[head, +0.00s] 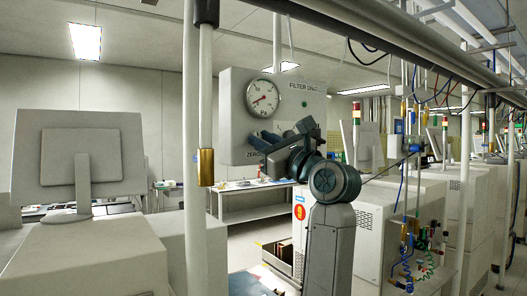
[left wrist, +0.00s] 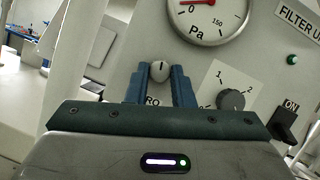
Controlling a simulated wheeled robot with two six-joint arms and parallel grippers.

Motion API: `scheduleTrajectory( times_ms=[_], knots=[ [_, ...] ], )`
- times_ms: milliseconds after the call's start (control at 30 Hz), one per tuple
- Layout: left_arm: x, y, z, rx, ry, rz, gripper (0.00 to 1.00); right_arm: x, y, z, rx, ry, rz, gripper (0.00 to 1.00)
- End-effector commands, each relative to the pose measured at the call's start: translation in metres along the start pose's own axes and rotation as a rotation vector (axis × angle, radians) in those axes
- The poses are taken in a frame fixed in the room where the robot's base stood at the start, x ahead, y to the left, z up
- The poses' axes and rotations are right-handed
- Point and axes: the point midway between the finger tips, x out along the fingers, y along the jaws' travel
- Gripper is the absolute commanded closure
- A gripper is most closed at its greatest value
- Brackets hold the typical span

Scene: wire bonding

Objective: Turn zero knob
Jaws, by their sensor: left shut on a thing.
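The zero knob (left wrist: 160,71) is a small pale round knob with a dark mark, on the grey filter unit panel (head: 308,107). In the left wrist view it sits between the blue fingertips of my left gripper (left wrist: 160,82), which is shut on it. Only "RO" of its label shows between the fingers. In the head view my left gripper (head: 258,141) reaches the panel's lower part and hides the knob. The round gauge (head: 263,99) is above; it also shows in the left wrist view (left wrist: 207,14), marked Pa, with a red needle near 0. My right gripper is not in view.
Right of the zero knob are a dark selector knob (left wrist: 231,99) on a white numbered plate, a black switch (left wrist: 283,124) marked ON and a green lamp (left wrist: 292,59). A white vertical pole (head: 197,240) stands left of the panel. A bench (head: 245,200) stands behind.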

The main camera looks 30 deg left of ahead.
Motion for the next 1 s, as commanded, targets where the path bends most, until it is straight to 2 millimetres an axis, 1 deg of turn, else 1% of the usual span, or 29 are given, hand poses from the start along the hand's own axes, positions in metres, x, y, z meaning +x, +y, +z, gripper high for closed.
scheduleTrajectory(
  times_ms=[33, 100, 400, 633, 1000],
  knots=[
    [-0.002, 0.001, -0.003, -0.038, -0.002, 0.014, 1.0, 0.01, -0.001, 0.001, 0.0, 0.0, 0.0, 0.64],
    [-0.002, 0.0, -0.003, -0.098, -0.002, 0.039, 1.0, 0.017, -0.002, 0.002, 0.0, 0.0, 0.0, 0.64],
    [0.0, -0.003, 0.0, -0.361, -0.002, 0.149, 1.0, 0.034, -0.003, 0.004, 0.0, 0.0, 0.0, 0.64],
    [0.001, -0.005, 0.002, -0.562, -0.001, 0.233, 1.0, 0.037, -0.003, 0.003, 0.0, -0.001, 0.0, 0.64],
    [0.001, -0.007, 0.004, -0.831, 0.0, 0.345, 1.0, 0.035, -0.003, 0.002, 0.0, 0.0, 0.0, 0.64]
  ],
)
